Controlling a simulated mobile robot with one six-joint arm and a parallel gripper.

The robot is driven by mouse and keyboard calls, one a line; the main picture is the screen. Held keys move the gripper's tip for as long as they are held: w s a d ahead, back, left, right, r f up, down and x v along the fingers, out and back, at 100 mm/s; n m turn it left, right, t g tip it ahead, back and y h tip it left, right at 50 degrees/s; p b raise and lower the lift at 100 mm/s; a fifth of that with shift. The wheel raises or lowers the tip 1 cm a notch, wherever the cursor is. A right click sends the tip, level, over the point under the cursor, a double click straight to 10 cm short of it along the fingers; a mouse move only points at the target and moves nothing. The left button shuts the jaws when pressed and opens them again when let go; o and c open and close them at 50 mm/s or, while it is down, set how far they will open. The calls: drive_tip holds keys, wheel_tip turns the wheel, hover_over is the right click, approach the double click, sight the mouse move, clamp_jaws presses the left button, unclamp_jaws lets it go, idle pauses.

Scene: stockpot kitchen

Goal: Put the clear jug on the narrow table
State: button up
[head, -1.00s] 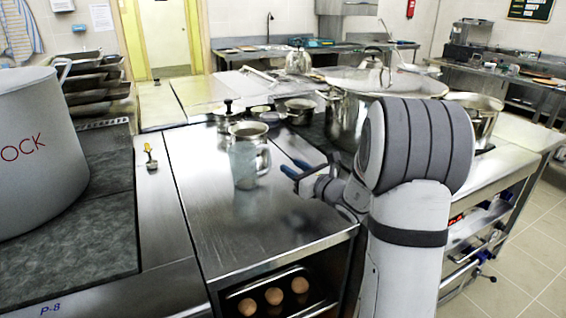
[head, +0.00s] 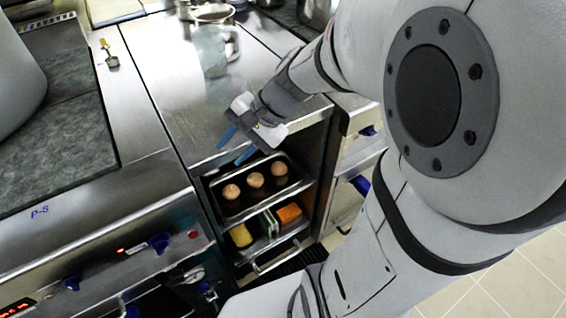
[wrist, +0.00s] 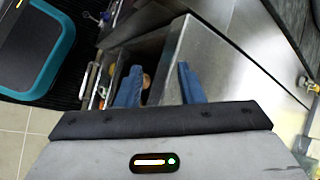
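The clear jug (head: 212,52) stands upright on the steel counter (head: 190,118), towards its back, in the head view. Its handle points right. My gripper (head: 236,146) is at the counter's front edge, nearer to me than the jug and well apart from it. Its two blue fingers are spread with nothing between them; the wrist view also shows the open fingers (wrist: 160,84). The jug is not visible in the wrist view. I cannot tell which surface is the narrow table.
Below the counter, an open shelf holds a dark tray (head: 232,208) with round brown items. Metal pots stand behind the jug. The counter in front of the jug is clear.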

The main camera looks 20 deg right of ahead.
drive_tip(key=s+d+f+n+h, duration=0.1)
drive_tip(key=s+d+n+h, duration=0.6)
drive_tip(key=n, duration=0.2)
drive_tip(key=shift+s+d, duration=0.25)
drive_tip(key=shift+s, duration=0.15)
